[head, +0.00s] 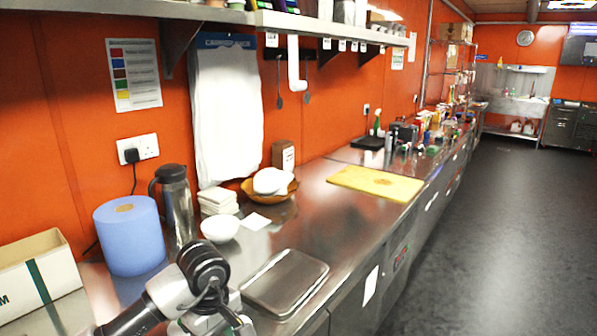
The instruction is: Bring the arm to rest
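My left arm comes in at the bottom left, with its dark wrist joint over the near end of the steel counter (300,222). My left gripper (236,320) points down and is partly hidden and cut off by the bottom edge, so its fingers cannot be made out. It is just left of a closed flat metal container (285,281) on the counter; I cannot tell whether they touch. My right arm and gripper are not in view.
Near the arm are a blue paper roll (130,235), a steel flask (177,205), a white bowl (220,228) and a cardboard box (38,275). A yellow cutting board (375,184) lies farther along. A shelf (330,27) overhangs the counter. The dark floor (490,240) at right is clear.

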